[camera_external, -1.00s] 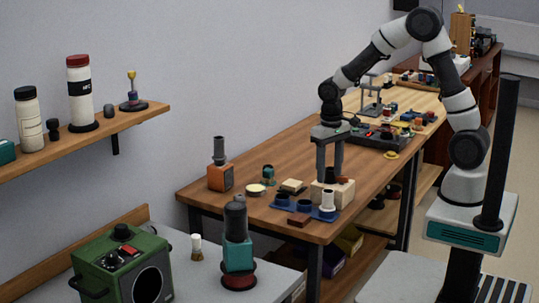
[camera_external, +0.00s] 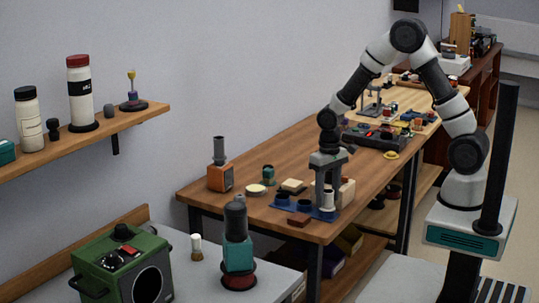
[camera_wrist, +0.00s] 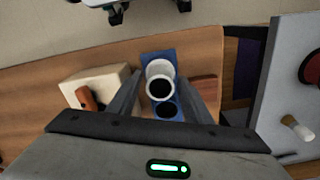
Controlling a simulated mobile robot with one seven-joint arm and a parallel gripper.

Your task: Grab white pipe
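The white pipe (camera_external: 327,199) stands upright at the right end of a blue holder (camera_external: 292,208) on the wooden table. In the wrist view the white pipe (camera_wrist: 160,68) shows from above as a white ring with a dark opening. My gripper (camera_external: 330,206) points down over it. In the wrist view my gripper (camera_wrist: 160,84) is open, with one finger on each side of the pipe and visible gaps between. Whether the fingertips reach below the pipe's rim is hard to tell.
A cream block (camera_wrist: 95,88) with a brown part stands just left of the fingers in the wrist view. A small reddish-brown block (camera_external: 299,221) lies near the table's front edge. An orange device (camera_external: 220,178) and small parts stand to the left.

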